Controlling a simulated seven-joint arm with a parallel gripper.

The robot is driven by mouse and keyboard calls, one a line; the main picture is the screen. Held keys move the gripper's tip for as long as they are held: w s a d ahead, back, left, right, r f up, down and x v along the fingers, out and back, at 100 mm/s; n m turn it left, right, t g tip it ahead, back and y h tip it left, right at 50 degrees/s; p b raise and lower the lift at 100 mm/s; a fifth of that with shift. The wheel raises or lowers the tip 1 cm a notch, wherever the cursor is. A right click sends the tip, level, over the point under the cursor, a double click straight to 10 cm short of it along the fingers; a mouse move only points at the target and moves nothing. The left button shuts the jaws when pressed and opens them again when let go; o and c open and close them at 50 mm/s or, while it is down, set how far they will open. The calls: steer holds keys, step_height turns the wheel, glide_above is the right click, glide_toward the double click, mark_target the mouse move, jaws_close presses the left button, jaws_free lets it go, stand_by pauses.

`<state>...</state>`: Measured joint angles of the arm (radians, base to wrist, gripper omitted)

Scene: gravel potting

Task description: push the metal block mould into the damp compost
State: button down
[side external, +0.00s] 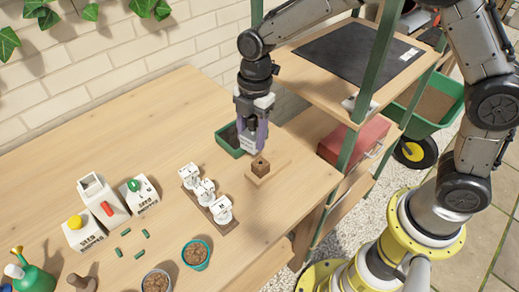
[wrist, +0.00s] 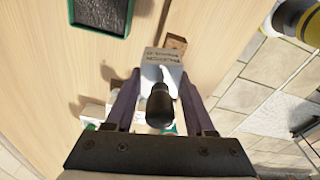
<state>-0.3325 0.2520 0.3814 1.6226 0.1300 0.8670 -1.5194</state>
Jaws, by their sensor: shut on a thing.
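My gripper (side external: 252,122) points down above the table, its purple fingers shut around the metal block mould (side external: 248,144). In the wrist view the mould (wrist: 160,62) shows as a silver box with a black handle (wrist: 160,104) between the fingers. A dark green tray (side external: 234,154) of dark compost sits just behind and left of the mould in the side view. Part of the tray is hidden by my gripper. In the wrist view the tray (wrist: 76,27) lies at the top left, apart from the mould. Whether the mould's underside is clear of everything cannot be told.
A brown soil block (side external: 261,167) stands on a small wooden board (side external: 281,171) in front. A rack of white labelled holders (side external: 205,190) stands left of it. Shelves with green posts (side external: 362,105) rise at the right. Two pots (side external: 196,256) (side external: 156,283) stand at the front.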

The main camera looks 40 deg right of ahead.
steer(key=shift+m, duration=0.3)
steer(key=w+d, duration=0.1)
steer(key=w, duration=0.2)
steer(key=w+d+f, duration=0.1)
steer(key=w+d, duration=0.1)
steer(key=w, duration=0.2)
steer(key=w+d+f, duration=0.1)
steer(key=w+d, duration=0.1)
steer(key=w, duration=0.2)
steer(key=shift+w+f, duration=0.2)
steer(key=shift+w, duration=0.05)
steer(key=shift+d+f, duration=0.3)
steer(key=shift+f, duration=1.9)
steer(key=shift+f, duration=0.5)
step_height(320, 180, up, 6)
